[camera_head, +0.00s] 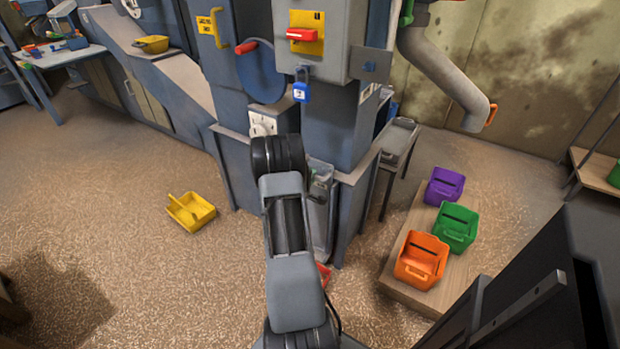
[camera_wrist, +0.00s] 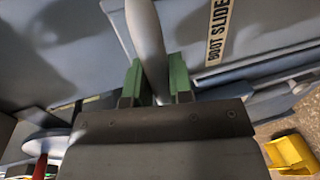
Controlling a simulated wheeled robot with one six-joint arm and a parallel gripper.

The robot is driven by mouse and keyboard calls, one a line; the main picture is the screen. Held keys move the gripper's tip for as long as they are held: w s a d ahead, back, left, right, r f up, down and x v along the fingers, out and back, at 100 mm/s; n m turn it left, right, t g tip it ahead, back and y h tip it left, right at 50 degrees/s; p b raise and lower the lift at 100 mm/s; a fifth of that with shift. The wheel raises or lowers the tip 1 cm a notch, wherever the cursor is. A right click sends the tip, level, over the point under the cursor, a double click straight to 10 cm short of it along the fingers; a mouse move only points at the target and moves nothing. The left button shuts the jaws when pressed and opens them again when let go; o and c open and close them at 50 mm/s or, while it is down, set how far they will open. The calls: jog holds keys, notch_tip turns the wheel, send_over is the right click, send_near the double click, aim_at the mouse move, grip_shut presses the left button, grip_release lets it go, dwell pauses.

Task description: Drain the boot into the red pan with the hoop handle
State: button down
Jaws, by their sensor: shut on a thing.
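My gripper (camera_wrist: 155,82) shows in the wrist view with its two green finger pads shut on a pale grey bar-like handle (camera_wrist: 146,28). The handle lies beside a label reading "BOOT SLIDE" (camera_wrist: 218,25) on the grey metal casing. In the head view my arm reaches down to the front of the grey elevator boot (camera_head: 318,212) and hides most of the gripper. A small part of the red pan (camera_head: 323,275) shows on the floor below, just right of my arm. Its handle and contents are hidden.
A yellow pan (camera_head: 191,211) lies on the floor to the left. Purple (camera_head: 444,186), green (camera_head: 456,227) and orange (camera_head: 421,261) buckets stand on a low wooden platform (camera_head: 401,287) at right. A blue padlock (camera_head: 301,91) hangs on the grey box above. Open floor lies left.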

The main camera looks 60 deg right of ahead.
notch_tip(320, 180, down, 3)
jog(key=shift+a+r+b, duration=0.1)
jog(key=shift+b, duration=0.7)
jog(key=c, duration=1.4)
grip_release()
jog(key=o, duration=0.4)
